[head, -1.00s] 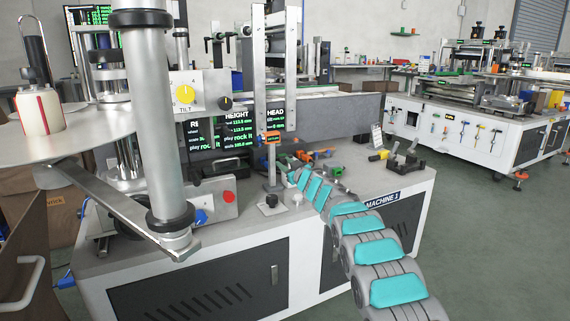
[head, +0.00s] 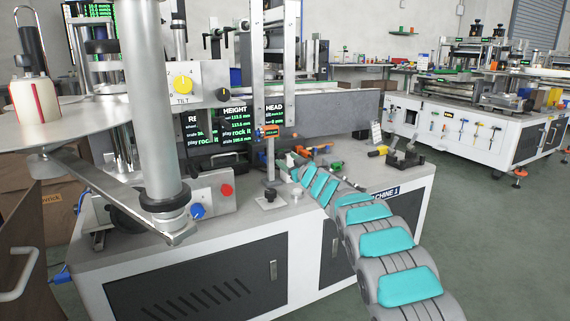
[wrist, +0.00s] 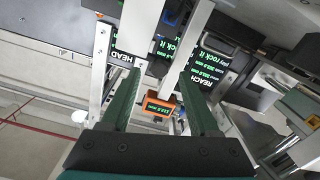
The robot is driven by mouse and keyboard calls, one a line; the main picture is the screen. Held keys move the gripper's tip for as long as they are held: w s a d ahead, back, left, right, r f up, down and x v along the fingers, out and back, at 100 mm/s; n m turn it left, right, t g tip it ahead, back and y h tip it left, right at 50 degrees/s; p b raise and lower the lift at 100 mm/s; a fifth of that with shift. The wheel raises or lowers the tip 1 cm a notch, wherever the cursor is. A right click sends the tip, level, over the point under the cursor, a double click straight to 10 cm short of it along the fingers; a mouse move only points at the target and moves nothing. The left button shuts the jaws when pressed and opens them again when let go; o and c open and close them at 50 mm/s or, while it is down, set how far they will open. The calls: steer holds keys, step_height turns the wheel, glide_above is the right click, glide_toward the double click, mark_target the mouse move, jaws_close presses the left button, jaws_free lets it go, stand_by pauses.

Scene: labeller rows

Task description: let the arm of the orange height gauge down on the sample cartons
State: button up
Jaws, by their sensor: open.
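My gripper (wrist: 160,78) is open, one finger on each side of the head in the picture. I cannot tell whether either finger touches it. In the head view my arm reaches over the bench, and its end is hard to make out by the gauge. I cannot make out the sample cartons or the gauge's arm clearly.
Behind the gauge stand black screens with green text (head: 237,124) and a tall metal frame (head: 290,70). Small coloured tools (head: 336,167) lie behind my arm.

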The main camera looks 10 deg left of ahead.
steer(key=shift+b+v, duration=0.55)
steer(key=shift+v, duration=1.75)
